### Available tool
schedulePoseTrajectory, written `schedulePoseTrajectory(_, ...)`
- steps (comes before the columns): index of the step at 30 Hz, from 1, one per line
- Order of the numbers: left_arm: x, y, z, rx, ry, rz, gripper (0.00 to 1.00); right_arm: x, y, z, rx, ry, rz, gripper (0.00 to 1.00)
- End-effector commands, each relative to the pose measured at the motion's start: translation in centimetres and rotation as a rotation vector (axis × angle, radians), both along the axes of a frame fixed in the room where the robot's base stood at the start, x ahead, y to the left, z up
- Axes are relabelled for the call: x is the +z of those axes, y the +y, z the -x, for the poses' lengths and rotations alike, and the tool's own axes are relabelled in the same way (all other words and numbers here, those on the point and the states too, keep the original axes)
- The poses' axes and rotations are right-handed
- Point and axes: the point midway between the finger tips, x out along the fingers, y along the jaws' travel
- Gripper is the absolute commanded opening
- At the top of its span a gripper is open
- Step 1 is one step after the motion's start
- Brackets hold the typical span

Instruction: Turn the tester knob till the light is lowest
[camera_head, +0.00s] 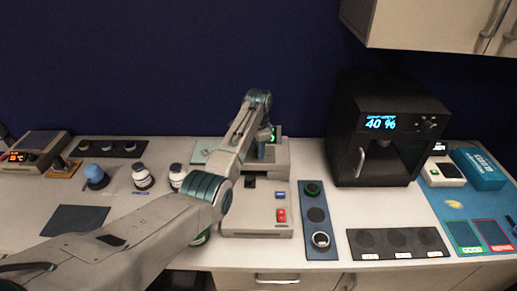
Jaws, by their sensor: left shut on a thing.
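The tester appears to be the grey box (257,226) at the middle of the bench, with a blue button, a red switch and a raised back part. A green light or readout (272,133) glows at its back, partly covered by my left arm. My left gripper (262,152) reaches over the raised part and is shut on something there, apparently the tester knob. The knob itself is mostly hidden by the gripper, so its angle cannot be read. My right gripper is not in view.
A black machine (345,130) showing "40 %" stands to the right. Two bottles (142,177) and a blue-topped item (95,176) stand left. A wall cabinet (430,25) hangs at upper right.

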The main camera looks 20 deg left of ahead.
Motion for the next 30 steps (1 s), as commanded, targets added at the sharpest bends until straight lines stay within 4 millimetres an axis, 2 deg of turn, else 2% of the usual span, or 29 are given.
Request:
schedulePoseTrajectory(18,0.21,0.05,-0.11,0.566,-0.004,0.0,0.11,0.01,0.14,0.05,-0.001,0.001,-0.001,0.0)
schedulePoseTrajectory(30,0.24,0.05,-0.13,0.793,-0.004,0.0,0.11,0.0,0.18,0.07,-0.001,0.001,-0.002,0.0)
